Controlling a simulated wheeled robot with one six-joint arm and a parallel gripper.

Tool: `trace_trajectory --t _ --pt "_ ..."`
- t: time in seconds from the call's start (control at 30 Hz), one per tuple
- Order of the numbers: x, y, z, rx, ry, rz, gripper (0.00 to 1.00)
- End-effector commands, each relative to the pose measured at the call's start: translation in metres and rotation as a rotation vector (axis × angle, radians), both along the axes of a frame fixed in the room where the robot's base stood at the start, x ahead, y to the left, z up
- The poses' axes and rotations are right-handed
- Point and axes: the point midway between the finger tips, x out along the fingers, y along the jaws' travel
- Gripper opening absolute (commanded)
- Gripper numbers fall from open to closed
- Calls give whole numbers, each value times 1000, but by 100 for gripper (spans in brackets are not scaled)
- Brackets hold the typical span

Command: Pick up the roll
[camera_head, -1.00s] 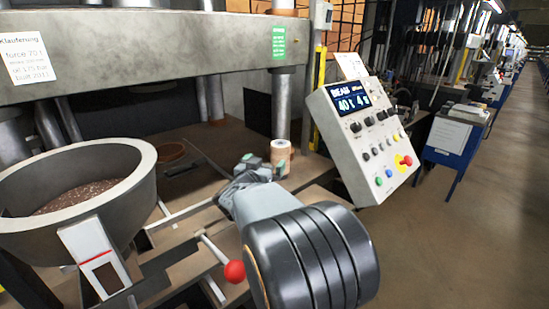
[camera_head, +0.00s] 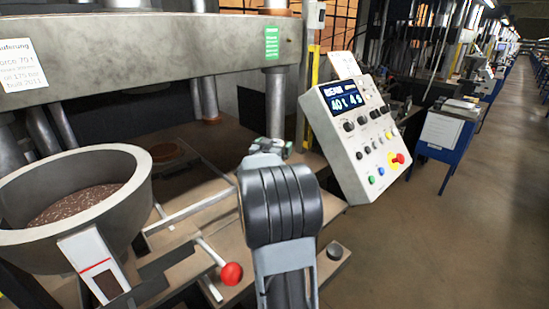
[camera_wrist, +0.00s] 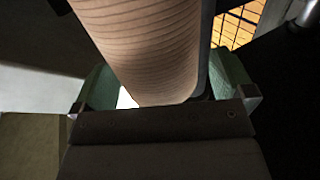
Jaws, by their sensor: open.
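The roll (camera_wrist: 145,45) fills the upper middle of the wrist view, tan with fine dark lines around it. It stands between the two greenish fingers of my gripper (camera_wrist: 165,85). The jaws are open, with a bright gap showing between the roll and the left finger; the right finger is close beside the roll, and I cannot tell if it touches. In the head view my gripper (camera_head: 270,147) is at the foot of a press column, and the roll is hidden behind it and my arm.
A grey bowl (camera_head: 135,190) with brown grains stands at the left. A lever with a red knob (camera_head: 231,273) is left of my arm. A control panel (camera_head: 360,140) stands close on the right. The press beam (camera_head: 150,48) spans above. The floor at right is open.

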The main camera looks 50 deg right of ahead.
Motion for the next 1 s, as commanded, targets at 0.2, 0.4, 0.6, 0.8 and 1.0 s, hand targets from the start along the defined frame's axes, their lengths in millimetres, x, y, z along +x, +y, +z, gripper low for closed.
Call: trace_trajectory --t 0.2,0.4,0.6,0.8,1.0 --pt "4 -10 0 0 1 0 100" --pt "4 -9 0 0 0 0 97" --pt "4 -9 0 0 0 1 78" --pt "4 -9 0 0 0 1 59" --pt "4 -9 0 0 0 1 40"
